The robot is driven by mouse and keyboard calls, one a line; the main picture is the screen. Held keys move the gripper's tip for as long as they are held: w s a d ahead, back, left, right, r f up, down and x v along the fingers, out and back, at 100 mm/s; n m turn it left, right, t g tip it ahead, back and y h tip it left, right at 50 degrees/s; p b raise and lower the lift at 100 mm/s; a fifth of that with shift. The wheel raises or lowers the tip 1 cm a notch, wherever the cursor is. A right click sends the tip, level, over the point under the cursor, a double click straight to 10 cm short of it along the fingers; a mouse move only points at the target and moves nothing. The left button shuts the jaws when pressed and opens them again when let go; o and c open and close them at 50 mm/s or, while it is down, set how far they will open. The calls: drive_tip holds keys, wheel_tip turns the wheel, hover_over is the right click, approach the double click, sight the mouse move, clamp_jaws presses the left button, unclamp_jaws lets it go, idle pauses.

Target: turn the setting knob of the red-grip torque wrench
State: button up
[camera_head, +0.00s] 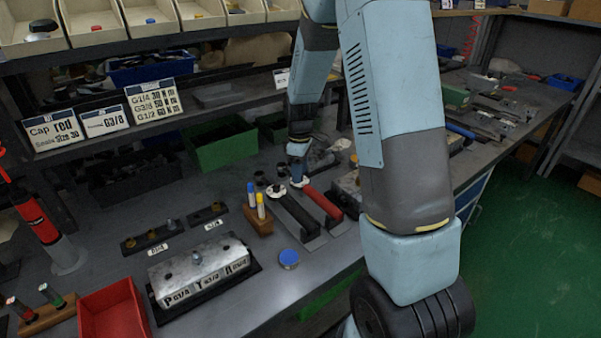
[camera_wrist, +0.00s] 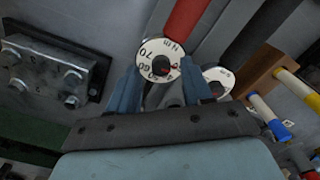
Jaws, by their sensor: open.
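The red-grip torque wrench (camera_head: 324,203) lies on the bench beside a black-grip wrench (camera_head: 297,212). In the wrist view its red grip (camera_wrist: 185,22) runs up out of frame. Its setting knob (camera_wrist: 158,60) is a white dial with black numbers, including 60 and 70, "N m" and a small red mark. My gripper (camera_wrist: 160,70) is open, with one blue finger on each side of this knob. I cannot tell whether either finger touches it. In the head view my gripper (camera_head: 299,178) is at the knob end and hides most of the knob.
The black wrench's white dial (camera_wrist: 218,78) is close to my right finger. A wooden holder (camera_head: 259,220) with blue and yellow markers stands left of the wrenches. A bolted metal block (camera_wrist: 45,68) is at the left in the wrist view. A blue-lidded tin (camera_head: 289,258) is in front.

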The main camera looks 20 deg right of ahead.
drive_tip(key=shift+f, duration=0.5)
clamp_jaws()
